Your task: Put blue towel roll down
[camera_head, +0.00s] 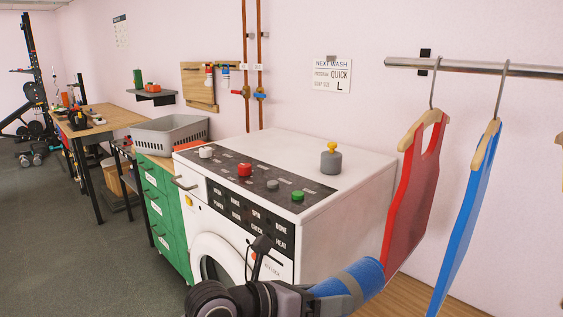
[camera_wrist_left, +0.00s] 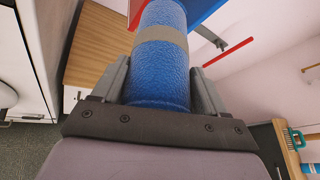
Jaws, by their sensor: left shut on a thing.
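The blue towel roll (camera_head: 340,289) has a grey band around its middle. It lies lengthwise between the fingers of my left gripper (camera_head: 304,298), beside the white washing machine at the lower middle of the head view. In the left wrist view the roll (camera_wrist_left: 162,65) fills the space between the two grey fingers of the gripper (camera_wrist_left: 161,85), which is shut on its near end. A wooden surface (camera_head: 415,298) shows below and right of the roll, and also in the wrist view (camera_wrist_left: 98,45). I cannot tell whether the roll touches it.
The white washing machine (camera_head: 345,195) stands left of the roll. A red hanging garment shape (camera_head: 412,185) and a blue one (camera_head: 467,215) hang from a rail (camera_head: 475,68) close by on the right. A grey basket (camera_head: 170,134) sits on green drawers (camera_head: 168,210) farther left.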

